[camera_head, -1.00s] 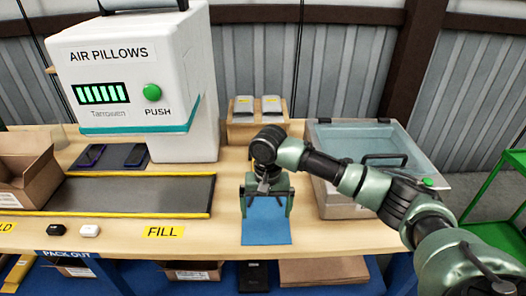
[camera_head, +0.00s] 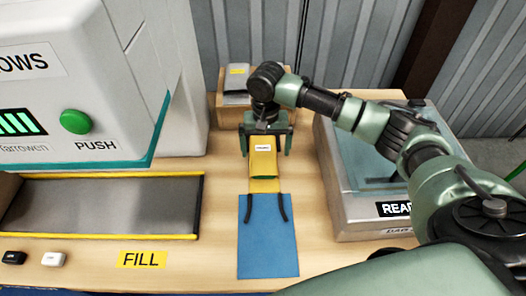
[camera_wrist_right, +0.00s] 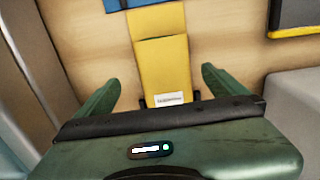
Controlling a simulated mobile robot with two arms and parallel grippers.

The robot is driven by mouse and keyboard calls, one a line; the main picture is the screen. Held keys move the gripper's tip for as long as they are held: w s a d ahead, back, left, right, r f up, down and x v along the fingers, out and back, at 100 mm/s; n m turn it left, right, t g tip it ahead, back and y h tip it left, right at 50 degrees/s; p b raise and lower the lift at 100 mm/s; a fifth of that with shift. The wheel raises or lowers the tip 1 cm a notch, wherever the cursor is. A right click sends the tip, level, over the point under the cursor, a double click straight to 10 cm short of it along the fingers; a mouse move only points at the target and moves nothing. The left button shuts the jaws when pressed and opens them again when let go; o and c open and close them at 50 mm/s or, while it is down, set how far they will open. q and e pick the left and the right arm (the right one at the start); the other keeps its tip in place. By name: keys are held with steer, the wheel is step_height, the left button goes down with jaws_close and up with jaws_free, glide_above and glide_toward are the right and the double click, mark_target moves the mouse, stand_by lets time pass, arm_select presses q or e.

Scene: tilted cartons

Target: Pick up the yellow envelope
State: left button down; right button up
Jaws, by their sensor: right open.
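The yellow envelope (camera_head: 264,160) lies on the wooden bench just behind the blue mat, with a small white label at its far end. It also shows in the right wrist view (camera_wrist_right: 163,65), with its label nearest the gripper. A yellow strip at its near end reaches the mat. My right gripper (camera_head: 265,150) is over the envelope's far end. In the right wrist view, its two green fingers (camera_wrist_right: 160,80) are spread on either side of the envelope, apart from it. My left gripper is not in view.
The blue mat (camera_head: 267,245) has two dark straps at its far corners. A clear-lidded box (camera_head: 350,215) stands at right, and the white air-pillow machine (camera_head: 80,80) and a conveyor (camera_head: 95,208) at left. A wooden holder with grey items (camera_head: 235,85) stands behind the gripper.

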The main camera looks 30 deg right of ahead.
mark_target(264, 163)
steer(key=shift+s+a+f, duration=0.1)
steer(key=shift+f, duration=0.3)
steer(key=f, duration=0.3)
steer(key=f+p, duration=0.1)
steer(key=shift+w+a+f, duration=0.15)
steer(key=shift+w+f, duration=0.1)
steer(key=shift+f, duration=0.15)
steer(key=shift+r, duration=0.1)
steer(key=c, duration=1.3)
steer(key=shift+o, duration=0.2)
